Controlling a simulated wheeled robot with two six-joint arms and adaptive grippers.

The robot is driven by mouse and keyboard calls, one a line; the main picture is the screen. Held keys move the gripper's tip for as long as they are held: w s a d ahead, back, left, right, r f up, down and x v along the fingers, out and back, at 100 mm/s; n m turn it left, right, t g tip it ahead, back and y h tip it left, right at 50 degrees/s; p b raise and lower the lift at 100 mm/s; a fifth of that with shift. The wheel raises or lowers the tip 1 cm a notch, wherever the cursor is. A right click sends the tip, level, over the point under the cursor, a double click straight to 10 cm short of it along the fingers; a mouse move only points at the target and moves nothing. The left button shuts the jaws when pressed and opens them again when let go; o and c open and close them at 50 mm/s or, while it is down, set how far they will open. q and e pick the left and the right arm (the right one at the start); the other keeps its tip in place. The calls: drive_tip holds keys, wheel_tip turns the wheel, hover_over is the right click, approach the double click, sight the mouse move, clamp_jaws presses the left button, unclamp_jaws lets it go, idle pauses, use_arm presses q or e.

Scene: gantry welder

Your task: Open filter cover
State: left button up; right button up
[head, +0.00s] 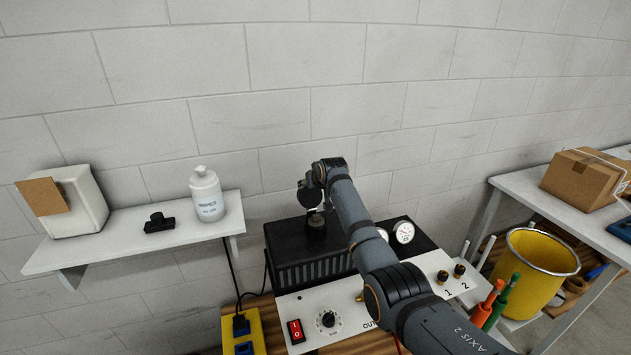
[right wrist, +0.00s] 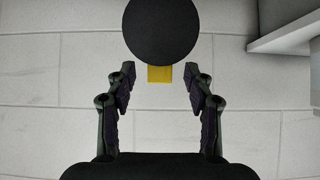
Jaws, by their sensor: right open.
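A short dark cylindrical cap (head: 316,226), which looks like the filter cover, stands on top of the black finned housing (head: 285,240) of the welder. My right gripper (head: 313,198) is just above this cap in the head view, and my own arm partly blocks the view there. In the right wrist view my right gripper (right wrist: 159,85) is open, with nothing between its fingers. A round black disc (right wrist: 161,32) shows beyond the fingertips; I cannot tell for sure that it is the same cap. A small yellow patch (right wrist: 160,74) shows at its edge. My left gripper is not in view.
A white front panel (head: 345,310) has a red switch, a knob and gauges. A wall shelf (head: 150,240) at left holds a white bottle (head: 207,195), a black part (head: 159,222) and a white box. A yellow bucket (head: 535,265) and a table stand at right.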

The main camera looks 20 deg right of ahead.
drive_tip(key=v, duration=1.1)
drive_tip(key=shift+s+r, duration=0.2)
drive_tip(key=shift+s, duration=0.1)
drive_tip(key=shift+c, duration=0.3)
